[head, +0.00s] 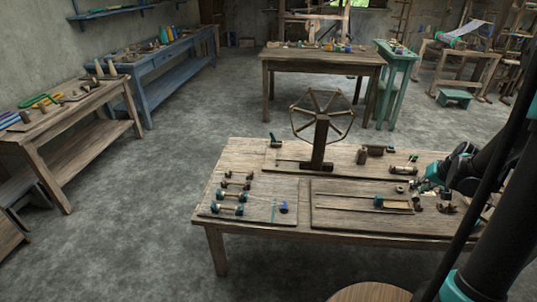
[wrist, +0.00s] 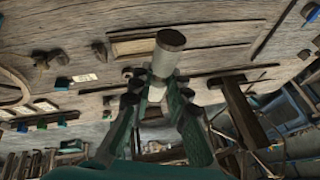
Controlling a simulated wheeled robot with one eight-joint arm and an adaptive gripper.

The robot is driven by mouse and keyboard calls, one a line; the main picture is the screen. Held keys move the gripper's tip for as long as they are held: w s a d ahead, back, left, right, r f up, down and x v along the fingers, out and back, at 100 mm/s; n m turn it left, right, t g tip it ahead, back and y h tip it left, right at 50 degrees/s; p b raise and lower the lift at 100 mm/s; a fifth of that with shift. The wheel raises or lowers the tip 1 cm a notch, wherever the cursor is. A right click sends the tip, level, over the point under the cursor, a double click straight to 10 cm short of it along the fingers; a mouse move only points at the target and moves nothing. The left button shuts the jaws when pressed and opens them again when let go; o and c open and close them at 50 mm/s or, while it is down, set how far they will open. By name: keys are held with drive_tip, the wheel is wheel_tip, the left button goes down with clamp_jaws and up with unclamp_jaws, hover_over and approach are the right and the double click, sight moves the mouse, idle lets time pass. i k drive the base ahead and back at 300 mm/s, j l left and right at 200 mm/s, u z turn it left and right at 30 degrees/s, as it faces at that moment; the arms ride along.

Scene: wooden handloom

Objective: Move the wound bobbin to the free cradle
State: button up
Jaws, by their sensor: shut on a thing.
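My gripper (wrist: 160,85) is shut on the wound bobbin (wrist: 164,60), a pale cylinder with a dark end cap, between its teal fingers in the wrist view. In the head view my gripper (head: 422,184) is over the right part of the front wooden table. A pale cylinder (head: 403,170) with dark ends shows just left of it; I cannot tell whether this is the held bobbin. Several dark and teal pieces (head: 229,196) lie in a row on the table's left board. I cannot make out which support is the free cradle.
A spoked wheel (head: 322,115) stands upright at the middle of the front table (head: 262,232). A flat board with a slotted strip (head: 360,201) lies at the front right. Another wooden table (head: 325,57) stands behind. Grey floor is open to the left.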

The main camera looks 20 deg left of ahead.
sight(227, 182)
drive_tip(key=k+j, duration=0.1)
drive_tip(key=j, duration=0.65)
drive_tip(key=k+j, duration=0.1)
drive_tip(key=j, duration=0.6)
drive_tip(key=k+j, duration=0.1)
drive_tip(key=j, duration=1.4)
drive_tip(key=k+j, duration=0.15)
drive_tip(key=j, duration=0.55)
